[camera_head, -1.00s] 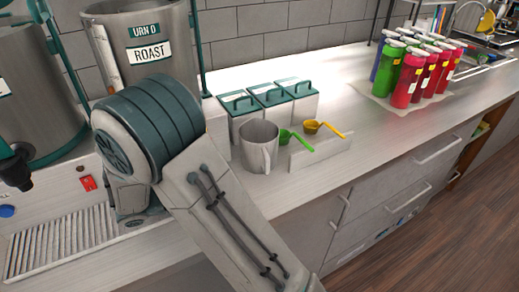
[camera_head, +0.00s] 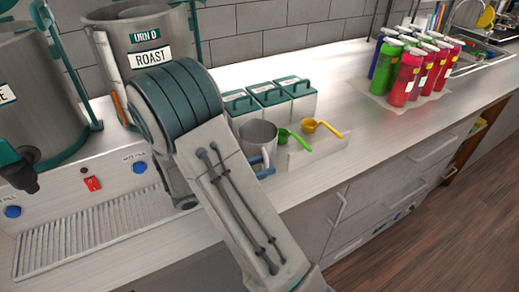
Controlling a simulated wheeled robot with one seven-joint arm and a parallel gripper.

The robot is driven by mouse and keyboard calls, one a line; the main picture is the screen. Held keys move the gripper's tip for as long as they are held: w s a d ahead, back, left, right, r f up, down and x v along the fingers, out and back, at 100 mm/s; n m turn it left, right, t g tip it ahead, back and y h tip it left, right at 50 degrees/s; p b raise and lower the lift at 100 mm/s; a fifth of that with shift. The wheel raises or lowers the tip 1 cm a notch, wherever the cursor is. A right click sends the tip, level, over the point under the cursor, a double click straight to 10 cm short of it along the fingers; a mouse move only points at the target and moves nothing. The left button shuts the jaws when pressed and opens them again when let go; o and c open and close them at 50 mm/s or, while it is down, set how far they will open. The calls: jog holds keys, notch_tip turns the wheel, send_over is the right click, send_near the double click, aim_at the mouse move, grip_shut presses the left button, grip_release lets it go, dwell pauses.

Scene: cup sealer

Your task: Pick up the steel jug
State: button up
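The steel jug (camera_head: 258,133) stands upright on the counter, a plain grey cylinder with its handle (camera_head: 274,150) facing the front right. My arm reaches across the middle of the view and covers the jug's lower left. Small blue parts, which look like the fingertips of my gripper (camera_head: 265,166), show low beside the jug's handle. The rest of my gripper is hidden behind my arm. I cannot tell whether the fingers touch the handle or are shut on it.
A green scoop (camera_head: 298,144) and a yellow scoop (camera_head: 321,127) rest on a low holder (camera_head: 316,151) right of the jug. Lidded canisters (camera_head: 271,97) stand behind it. The roast urn (camera_head: 150,38) is at left. Coloured bottles (camera_head: 408,76) stand far right, with clear counter between.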

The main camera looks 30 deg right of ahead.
jog(key=shift+s+d, duration=0.1)
jog(key=shift+d, duration=0.65)
grip_shut()
jog(key=shift+r, duration=0.15)
